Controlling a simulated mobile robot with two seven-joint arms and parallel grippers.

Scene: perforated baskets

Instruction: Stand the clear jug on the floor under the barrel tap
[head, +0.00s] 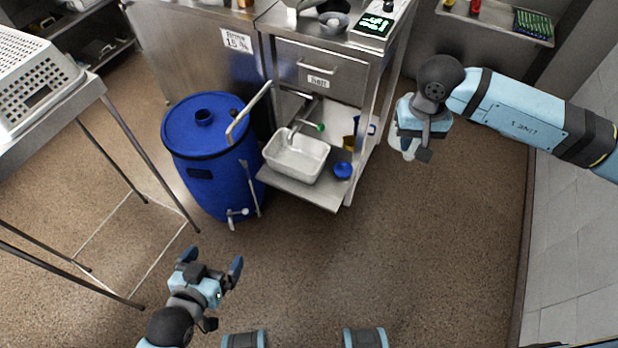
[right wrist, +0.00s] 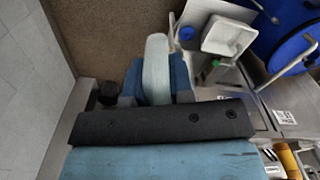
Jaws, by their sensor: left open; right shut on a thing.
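The blue barrel (head: 212,150) stands on the floor left of the steel bench. Its tap (head: 237,213) is low on the front, above bare floor. My right gripper (head: 416,142) is shut on the clear jug (head: 408,147), right of the bench and well away from the barrel. Most of the jug is hidden by the gripper in the head view. In the right wrist view a pale upright part of the jug (right wrist: 156,70) shows between the blue fingers. My left gripper (head: 212,262) is open and empty, below and left of the tap.
The bench's low shelf holds a white tub (head: 296,157) and a blue cup (head: 343,170). A steel table (head: 60,118) with a perforated basket (head: 35,70) stands at left. The floor in front of the barrel and bench is clear. A wall is at right.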

